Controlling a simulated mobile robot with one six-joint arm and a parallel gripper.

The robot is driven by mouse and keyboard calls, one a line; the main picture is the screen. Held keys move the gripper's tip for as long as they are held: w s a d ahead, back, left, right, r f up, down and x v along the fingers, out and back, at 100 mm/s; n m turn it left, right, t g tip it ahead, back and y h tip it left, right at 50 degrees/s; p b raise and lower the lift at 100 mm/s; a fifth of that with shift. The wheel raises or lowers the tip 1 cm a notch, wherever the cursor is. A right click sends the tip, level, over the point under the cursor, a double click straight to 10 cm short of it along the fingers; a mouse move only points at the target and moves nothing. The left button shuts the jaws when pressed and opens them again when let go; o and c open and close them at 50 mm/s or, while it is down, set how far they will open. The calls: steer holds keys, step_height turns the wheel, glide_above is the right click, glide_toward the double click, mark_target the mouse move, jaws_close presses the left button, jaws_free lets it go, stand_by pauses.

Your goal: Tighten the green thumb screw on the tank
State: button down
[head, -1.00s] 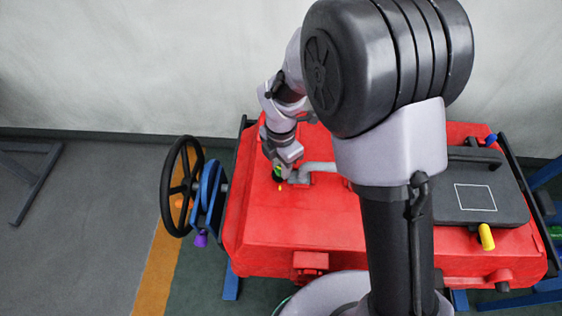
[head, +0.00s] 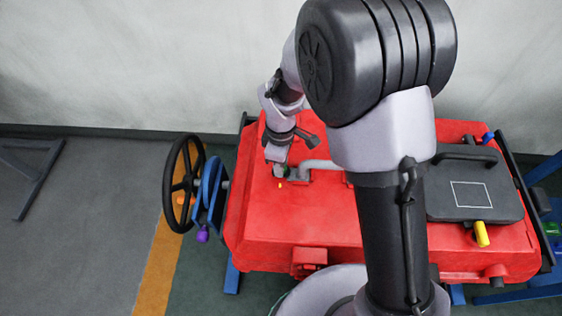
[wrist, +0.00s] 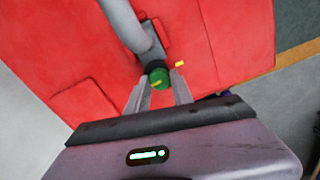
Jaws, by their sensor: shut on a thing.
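The green thumb screw (wrist: 159,77) sits on the red tank (wrist: 220,35) at the end of a grey pipe (wrist: 128,25). It has a yellow mark on its top, and a second small yellow mark (wrist: 180,64) lies on the tank beside it. My gripper (wrist: 160,86) is shut on the green screw, one finger on each side. In the head view my gripper (head: 278,168) points down at the top left of the tank (head: 300,225), next to the grey pipe (head: 320,165). There it mostly hides the screw.
A black handwheel (head: 183,185) and a blue bracket (head: 210,188) with a purple knob (head: 203,236) stand left of the tank. A dark lid (head: 475,190) with a handle and a yellow knob (head: 481,234) are on the right. My arm covers the tank's middle.

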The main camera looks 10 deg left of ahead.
steer(key=m, duration=0.4)
steer(key=shift+w+r+m, duration=0.1)
steer(key=shift+r+m, duration=0.05)
steer(key=shift+m, duration=0.15)
steer(key=m, duration=0.5)
steer(key=shift+a+b, duration=0.1)
steer(key=shift+b, duration=0.3)
steer(key=m+b, duration=0.1)
steer(key=m, duration=0.4)
steer(key=m+b, duration=0.1)
steer(key=m, duration=0.3)
steer(key=shift+m, duration=0.3)
steer(key=m+b, duration=0.1)
steer(key=m, duration=0.3)
steer(key=m+b, duration=0.1)
steer(key=m, duration=0.4)
steer(key=shift+b, duration=0.4)
steer(key=m+b, duration=0.1)
steer(key=m, duration=0.3)
steer(key=shift+b, duration=0.3)
steer(key=shift+m+b, duration=0.65)
steer(key=shift+m, duration=1.45)
